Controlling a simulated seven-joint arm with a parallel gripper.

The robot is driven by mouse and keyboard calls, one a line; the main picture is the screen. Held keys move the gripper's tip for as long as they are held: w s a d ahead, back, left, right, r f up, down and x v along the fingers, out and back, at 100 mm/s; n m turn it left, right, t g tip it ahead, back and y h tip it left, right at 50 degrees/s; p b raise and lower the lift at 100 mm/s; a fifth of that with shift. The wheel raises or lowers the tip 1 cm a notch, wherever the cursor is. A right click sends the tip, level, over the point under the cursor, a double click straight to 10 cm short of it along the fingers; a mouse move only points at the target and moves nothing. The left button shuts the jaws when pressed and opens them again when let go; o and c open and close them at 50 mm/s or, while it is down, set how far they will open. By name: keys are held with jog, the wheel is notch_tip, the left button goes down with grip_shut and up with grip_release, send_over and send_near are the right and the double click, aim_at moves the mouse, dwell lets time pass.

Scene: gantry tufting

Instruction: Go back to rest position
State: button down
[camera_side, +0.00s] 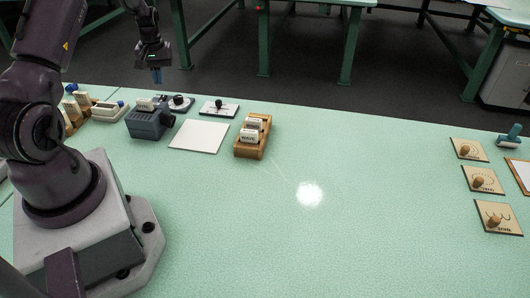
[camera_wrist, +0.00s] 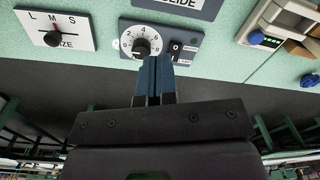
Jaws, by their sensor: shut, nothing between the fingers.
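My gripper (camera_side: 157,78) is raised, empty and shut, with its blue fingers pointing down. In the side view it appears just beyond the table's far edge, above and left of a small dial panel (camera_side: 180,103). In the wrist view the shut fingers (camera_wrist: 155,78) lie side by side, just below the dial panel (camera_wrist: 185,45) in the picture. I cannot tell the exact gap between fingertips and panel, but the side view shows them apart.
A grey-blue box (camera_side: 147,123) holding a white block, a white size panel (camera_side: 218,108), a white plate (camera_side: 200,136) and a wooden card holder (camera_side: 245,150) stand nearby. Three wooden boards with knobs, one here (camera_side: 483,180), lie at right. The table's (camera_side: 350,220) middle is clear.

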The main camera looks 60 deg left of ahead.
jog(key=w+d+r+m+t, duration=0.1)
jog(key=d+r+m, duration=0.2)
jog(key=d+r, duration=0.55)
jog(key=w+d+r+m, duration=0.1)
jog(key=d+r+m, duration=0.1)
jog(key=d+r, duration=0.65)
jog(key=s+d+r+m+t, duration=0.1)
jog(key=s+d+r+m, duration=0.1)
jog(key=d, duration=0.5)
jog(key=s+d+r+m+t, duration=0.2)
jog(key=s+d+m, duration=0.1)
jog(key=d, duration=0.4)
jog(key=s+d+r+m+t, duration=0.2)
jog(key=s+d+r+m, duration=0.1)
jog(key=d, duration=0.4)
jog(key=shift+s+d, duration=0.4)
jog(key=shift+s, duration=0.3)
